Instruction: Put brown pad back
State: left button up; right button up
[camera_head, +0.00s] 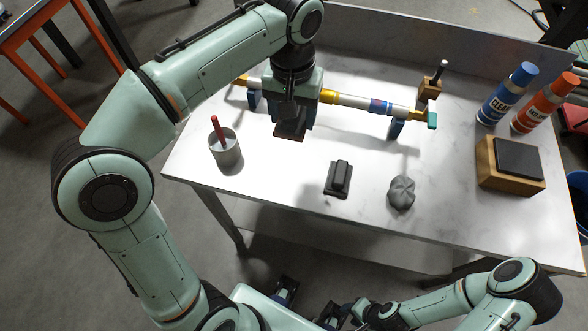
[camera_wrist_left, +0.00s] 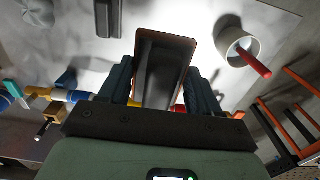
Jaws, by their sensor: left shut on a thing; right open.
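The brown pad (camera_head: 290,137) has a dark handle on its back and a thin reddish-brown edge. My left gripper (camera_head: 293,118) is shut on it and holds it above the table, in front of the rod. In the left wrist view the pad (camera_wrist_left: 178,38) sits between the two fingers (camera_wrist_left: 160,88), with its dark handle toward the camera. A similar dark pad (camera_head: 339,177) with a raised handle lies on the table. My right gripper (camera_head: 308,303) is open and empty, low in front of the table.
A multicoloured rod (camera_head: 352,101) rests on blue stands behind the left gripper. A grey cup (camera_head: 226,153) with a red stick stands left. A grey lump (camera_head: 402,192), a wooden block with grey top (camera_head: 510,181), and blue (camera_head: 505,95) and orange (camera_head: 544,103) cans are right.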

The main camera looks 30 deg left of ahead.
pick_arm(q)
jog(key=b, duration=0.3)
send_over(293, 170)
notch_tip(293, 170, down, 14)
jog(key=shift+s+r, duration=0.1)
jog(key=shift+f, duration=2.55)
pick_arm(e)
jog(key=shift+s+f, duration=0.25)
jog(key=shift+f, duration=0.4)
jog(key=shift+s+f, duration=0.25)
jog(key=shift+f, duration=0.35)
jog(key=shift+s+f, duration=0.25)
jog(key=shift+f, duration=0.4)
pick_arm(q)
jog(key=shift+f+b, duration=0.15)
jog(key=shift+b, duration=0.2)
jog(key=o, duration=1)
pick_arm(e)
jog(key=shift+f, duration=0.15)
pick_arm(q)
jog(key=shift+r, duration=0.3)
notch_tip(293, 170, up, 12)
jog(key=shift+f+p, duration=0.1)
jog(key=shift+p, duration=1.1)
pick_arm(e)
jog(key=shift+w+r, duration=0.2)
jog(key=shift+r, duration=0.4)
jog(key=shift+w+r, duration=0.15)
jog(key=shift+r, duration=0.45)
